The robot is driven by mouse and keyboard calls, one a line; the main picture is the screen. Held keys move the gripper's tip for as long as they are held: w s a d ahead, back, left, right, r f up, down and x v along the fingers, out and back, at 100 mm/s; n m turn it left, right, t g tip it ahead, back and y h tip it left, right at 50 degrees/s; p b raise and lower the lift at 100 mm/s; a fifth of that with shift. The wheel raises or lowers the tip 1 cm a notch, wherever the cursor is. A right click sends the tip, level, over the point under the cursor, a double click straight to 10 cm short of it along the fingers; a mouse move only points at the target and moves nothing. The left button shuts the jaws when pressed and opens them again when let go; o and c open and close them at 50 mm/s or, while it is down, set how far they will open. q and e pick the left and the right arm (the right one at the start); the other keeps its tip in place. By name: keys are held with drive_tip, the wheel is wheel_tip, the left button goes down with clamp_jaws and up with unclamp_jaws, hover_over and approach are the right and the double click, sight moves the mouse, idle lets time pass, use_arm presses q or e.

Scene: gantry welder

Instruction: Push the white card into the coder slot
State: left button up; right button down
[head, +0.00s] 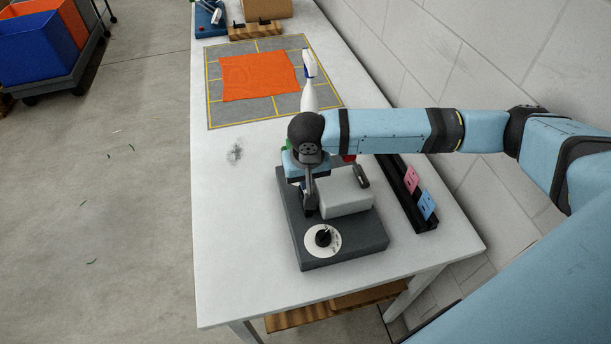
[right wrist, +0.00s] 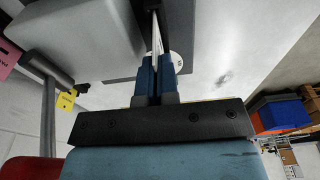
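The coder in the head view is a dark grey base (head: 345,248) with a light grey box (head: 345,193) and a white dial with a black knob (head: 323,239). My right gripper (head: 309,205) points down over the base at the box's left side. In the right wrist view its blue fingers (right wrist: 157,66) are close together on a thin white card (right wrist: 157,38), seen nearly edge-on beside the grey box (right wrist: 75,35). The slot is hidden, so I cannot tell how far the card is in it. My left gripper is not in view.
A dark rail (head: 400,193) with a pink card (head: 411,179) and a blue card (head: 427,206) lies right of the coder. A white spray bottle (head: 309,85) stands behind, near an orange cloth (head: 258,77) on a grey mat (head: 222,113). The table's left side is clear.

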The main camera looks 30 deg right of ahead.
drive_tip(key=shift+f, duration=1.1)
drive_tip(key=c, duration=1.3)
unclamp_jaws()
